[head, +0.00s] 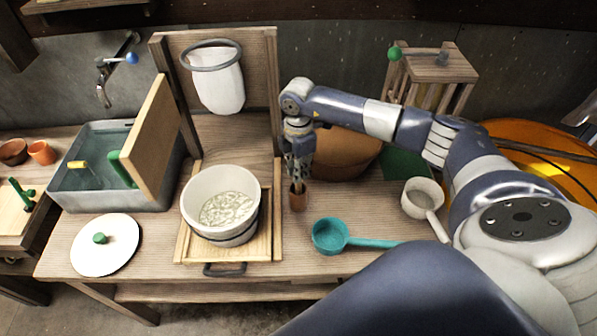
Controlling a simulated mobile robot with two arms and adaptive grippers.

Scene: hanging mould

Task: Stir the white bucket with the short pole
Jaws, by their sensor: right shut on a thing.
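The white bucket (222,203) stands upright on a wooden tray in the middle of the table, with pale, rippled contents inside and a dark band around its lower part. My right gripper (297,180) points down to the right of the bucket, apart from it. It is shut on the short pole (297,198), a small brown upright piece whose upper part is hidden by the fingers. Its lower end is near the tabletop; I cannot tell whether it touches. My left gripper is not in view.
The wooden tray (185,250) is under the bucket. A white net bag (220,85) hangs behind it. A white lid (95,258) lies left, a teal ladle (330,236) and white ladle (418,202) right. A brown tub (345,152) is behind my gripper; a sink (90,195) is at left.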

